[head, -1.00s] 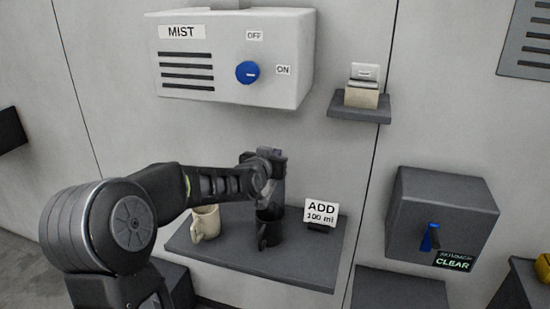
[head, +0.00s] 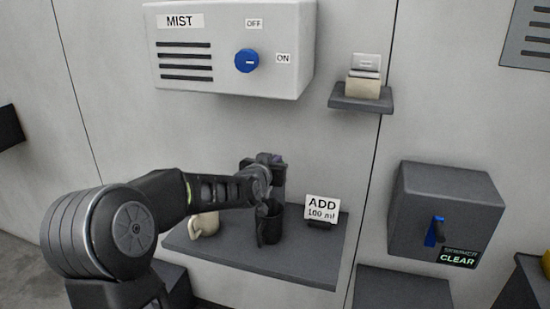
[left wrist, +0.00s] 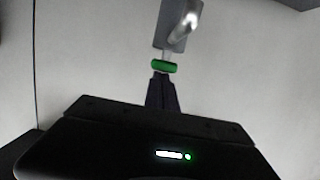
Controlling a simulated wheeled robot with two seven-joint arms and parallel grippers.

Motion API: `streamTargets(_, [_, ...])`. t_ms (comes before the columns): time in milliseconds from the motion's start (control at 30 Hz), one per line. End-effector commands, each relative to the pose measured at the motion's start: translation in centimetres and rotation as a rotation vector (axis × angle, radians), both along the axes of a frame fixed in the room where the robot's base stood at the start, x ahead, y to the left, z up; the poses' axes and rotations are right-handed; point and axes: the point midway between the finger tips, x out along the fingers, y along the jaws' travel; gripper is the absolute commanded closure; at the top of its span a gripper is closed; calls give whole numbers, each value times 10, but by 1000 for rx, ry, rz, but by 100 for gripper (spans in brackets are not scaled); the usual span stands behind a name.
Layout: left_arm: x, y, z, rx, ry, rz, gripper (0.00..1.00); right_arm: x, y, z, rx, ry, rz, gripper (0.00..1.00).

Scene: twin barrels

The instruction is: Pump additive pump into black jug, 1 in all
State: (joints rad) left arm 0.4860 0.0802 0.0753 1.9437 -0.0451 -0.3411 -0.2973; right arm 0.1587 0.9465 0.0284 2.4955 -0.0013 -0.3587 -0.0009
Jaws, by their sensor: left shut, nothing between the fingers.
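The black jug (head: 269,228) stands upright on the dark wall shelf, under my left gripper (head: 270,178). My left gripper is shut and empty. In the left wrist view its dark fingers (left wrist: 162,95) are together, with their tips just below a green ring (left wrist: 163,66). Above the ring is a grey plate with a silver, rod-like part (left wrist: 185,28), which appears to belong to the additive pump. In the head view the pump is mostly hidden behind my gripper. I cannot tell whether the fingers touch it. My right gripper is not in view.
A cream jug (head: 204,223) stands left of the black jug on the shelf (head: 285,268). An "ADD 100 ml" sign (head: 321,208) stands to the right. Above is the MIST box (head: 225,70) with a blue knob. A grey box (head: 445,205) with a blue lever is at right.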

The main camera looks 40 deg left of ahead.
Motion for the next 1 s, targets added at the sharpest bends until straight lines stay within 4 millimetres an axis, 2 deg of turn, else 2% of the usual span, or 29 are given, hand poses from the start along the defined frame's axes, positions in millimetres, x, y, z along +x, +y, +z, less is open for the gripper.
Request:
streamTargets(167, [-1, -1, -5, -6, 13, -2, 100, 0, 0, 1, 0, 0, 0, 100])
streamTargets(333, [0, 0, 0, -6, 13, -2, 100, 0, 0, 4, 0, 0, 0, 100])
streamTargets(467, [1, 2, 16, -3, 8, -2, 100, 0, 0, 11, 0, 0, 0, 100])
streamTargets(633, [3, 6, 46, -1, 3, -3, 100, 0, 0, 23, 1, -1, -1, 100])
streamTargets(700, [-15, 1, 44, 0, 1, -2, 100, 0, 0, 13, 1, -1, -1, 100])
streamTargets(1000, [-70, -19, 59, 0, -1, -2, 100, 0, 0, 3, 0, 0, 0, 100])
